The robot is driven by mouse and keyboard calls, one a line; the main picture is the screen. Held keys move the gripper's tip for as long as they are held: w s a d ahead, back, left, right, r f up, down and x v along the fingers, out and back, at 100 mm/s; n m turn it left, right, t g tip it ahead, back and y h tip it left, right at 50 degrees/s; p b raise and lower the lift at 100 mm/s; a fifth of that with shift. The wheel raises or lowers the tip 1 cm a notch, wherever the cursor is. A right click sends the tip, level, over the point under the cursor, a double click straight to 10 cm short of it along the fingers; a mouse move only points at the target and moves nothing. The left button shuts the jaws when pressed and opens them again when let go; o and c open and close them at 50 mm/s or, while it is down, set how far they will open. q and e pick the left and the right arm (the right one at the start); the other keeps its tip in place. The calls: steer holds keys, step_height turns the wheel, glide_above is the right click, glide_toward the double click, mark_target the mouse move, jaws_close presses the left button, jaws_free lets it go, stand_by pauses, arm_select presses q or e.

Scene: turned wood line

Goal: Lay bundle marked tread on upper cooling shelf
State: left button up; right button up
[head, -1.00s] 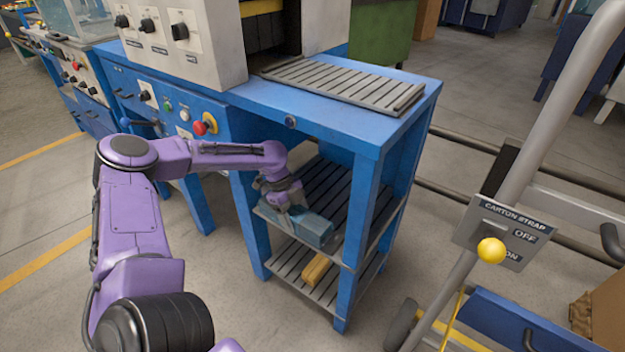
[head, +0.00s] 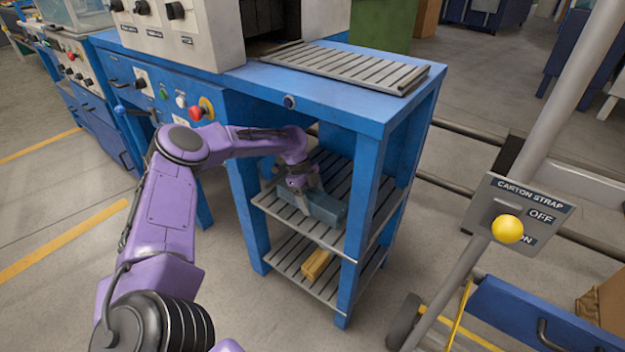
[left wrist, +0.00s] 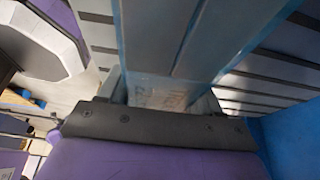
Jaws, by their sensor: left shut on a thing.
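My left gripper (head: 303,188) is shut on a blue-grey wrapped bundle (head: 326,209) at the upper slatted shelf (head: 277,208) of the blue stand. The bundle lies along the shelf slats, low over them or touching; I cannot tell which. In the left wrist view the bundle (left wrist: 200,35) extends away from the jaws under bluish clear wrap, with a blurred, unreadable label near the gripper (left wrist: 165,108). Shelf slats (left wrist: 270,75) show close beneath and beside it. My right gripper is out of view.
A tan block (head: 316,265) lies on the lower slatted shelf (head: 288,259). The blue tabletop (head: 290,92) and its legs frame the shelves. A grey post with a "CARTON STRAP" switch plate (head: 520,212) and yellow knob stands at the right.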

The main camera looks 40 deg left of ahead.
mark_target(310, 194)
arm_select(q)
steer(key=o, duration=1.4)
steer(key=shift+f, duration=0.15)
steer(key=shift+c, duration=0.2)
steer(key=p+v, duration=0.2)
steer(key=v, duration=0.6)
steer(key=shift+d, duration=0.1)
